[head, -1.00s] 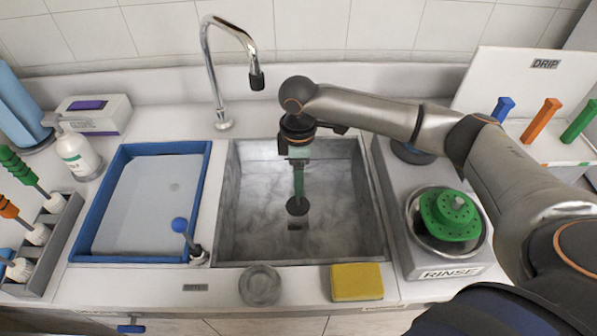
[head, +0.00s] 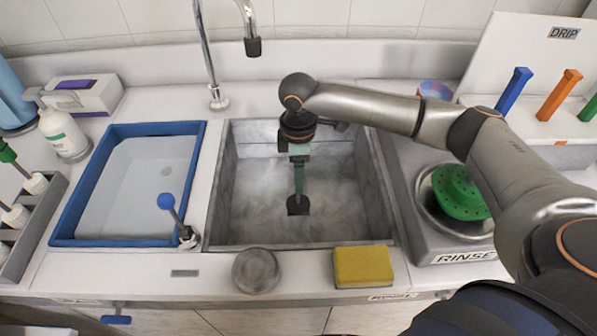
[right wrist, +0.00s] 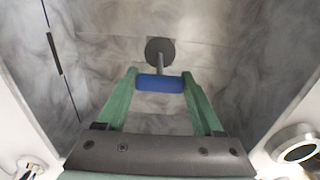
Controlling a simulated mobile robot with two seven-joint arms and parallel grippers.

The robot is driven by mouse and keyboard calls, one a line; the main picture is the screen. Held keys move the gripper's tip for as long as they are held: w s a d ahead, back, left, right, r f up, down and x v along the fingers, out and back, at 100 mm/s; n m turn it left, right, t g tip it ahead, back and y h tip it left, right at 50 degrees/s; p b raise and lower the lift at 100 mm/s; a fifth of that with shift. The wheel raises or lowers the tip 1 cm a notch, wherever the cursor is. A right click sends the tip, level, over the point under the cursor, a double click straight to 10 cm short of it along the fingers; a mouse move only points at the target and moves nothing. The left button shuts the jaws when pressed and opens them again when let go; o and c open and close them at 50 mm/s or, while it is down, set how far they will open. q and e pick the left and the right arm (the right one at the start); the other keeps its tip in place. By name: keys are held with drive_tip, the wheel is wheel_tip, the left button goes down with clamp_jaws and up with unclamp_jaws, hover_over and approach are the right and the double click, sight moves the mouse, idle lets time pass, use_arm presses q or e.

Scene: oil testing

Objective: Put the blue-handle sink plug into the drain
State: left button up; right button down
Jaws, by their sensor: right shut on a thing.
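My right gripper (head: 299,190) reaches down into the grey sink basin (head: 240,160). In the right wrist view its two green fingers (right wrist: 160,83) are shut on the blue handle (right wrist: 158,84) of the sink plug. The plug's dark round disc (right wrist: 160,49) points away from the fingers, toward the basin floor. In the head view the disc (head: 298,206) shows below the fingertips, near the middle of the basin. The drain cannot be made out. I cannot tell whether the disc touches the floor. My left gripper is not in view.
A tap (head: 252,46) stands behind the basin. A blue tray (head: 72,210) and a blue-knobbed lever (head: 166,202) are to the left. A yellow sponge (head: 363,267) and a grey round piece (head: 256,271) lie on the front edge. The rinse unit (head: 440,247) is right.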

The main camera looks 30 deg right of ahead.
drive_tip(key=shift+f, duration=0.45)
idle(0.3)
unclamp_jaws()
wheel_tip(320, 180, up, 13)
drive_tip(key=shift+f+p, duration=0.2)
drive_tip(key=shift+p, duration=0.15)
